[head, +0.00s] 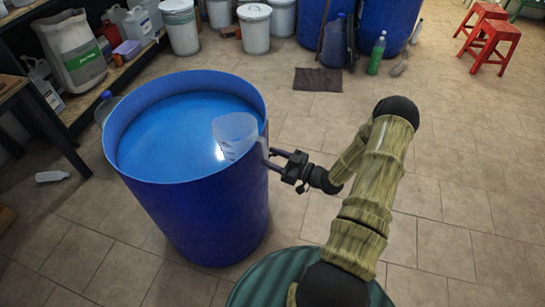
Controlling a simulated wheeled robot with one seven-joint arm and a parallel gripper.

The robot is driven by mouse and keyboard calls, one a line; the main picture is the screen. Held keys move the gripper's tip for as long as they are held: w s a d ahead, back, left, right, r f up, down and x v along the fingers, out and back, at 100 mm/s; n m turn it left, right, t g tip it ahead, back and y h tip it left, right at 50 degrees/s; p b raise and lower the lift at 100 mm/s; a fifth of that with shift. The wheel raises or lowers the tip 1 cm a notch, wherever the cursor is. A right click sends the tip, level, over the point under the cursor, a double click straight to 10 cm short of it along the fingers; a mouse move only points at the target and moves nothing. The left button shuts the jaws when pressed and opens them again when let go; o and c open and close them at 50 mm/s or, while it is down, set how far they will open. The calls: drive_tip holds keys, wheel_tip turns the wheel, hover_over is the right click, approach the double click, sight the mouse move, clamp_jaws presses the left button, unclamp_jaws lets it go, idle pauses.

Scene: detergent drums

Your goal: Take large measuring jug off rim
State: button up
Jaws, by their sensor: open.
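A translucent measuring jug (236,137) sits at the right inner side of the rim of a large blue drum (210,215). Its body is inside the drum, above the blue liquid (160,135). Its handle side faces my gripper (269,158). My gripper is at the drum's right rim, beside the jug, with its fingers pointing left. The jaws are open. The fingertips are small in this view, and I cannot tell whether they are around the handle or only next to it.
A green ribbed drum top (270,277) is at the bottom, under my arm. Shelves with bottles (75,55) stand at the left, white buckets (255,27) and blue drums (385,22) at the back. Red stools (490,42) stand far right. The tiled floor at right is clear.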

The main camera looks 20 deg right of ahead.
drive_tip(key=shift+w+a, duration=0.15)
drive_tip(key=shift+c, duration=0.3)
clamp_jaws()
drive_tip(key=shift+r, duration=0.1)
drive_tip(key=shift+w+a+r+p, duration=0.1)
drive_tip(key=shift+a+r+p, duration=0.05)
drive_tip(key=shift+r+p, duration=0.65)
drive_tip(key=shift+r, duration=0.15)
wheel_tip(320, 180, up, 13)
drive_tip(key=p, duration=0.8)
drive_tip(key=shift+r+p, duration=0.2)
drive_tip(key=shift+p, duration=0.15)
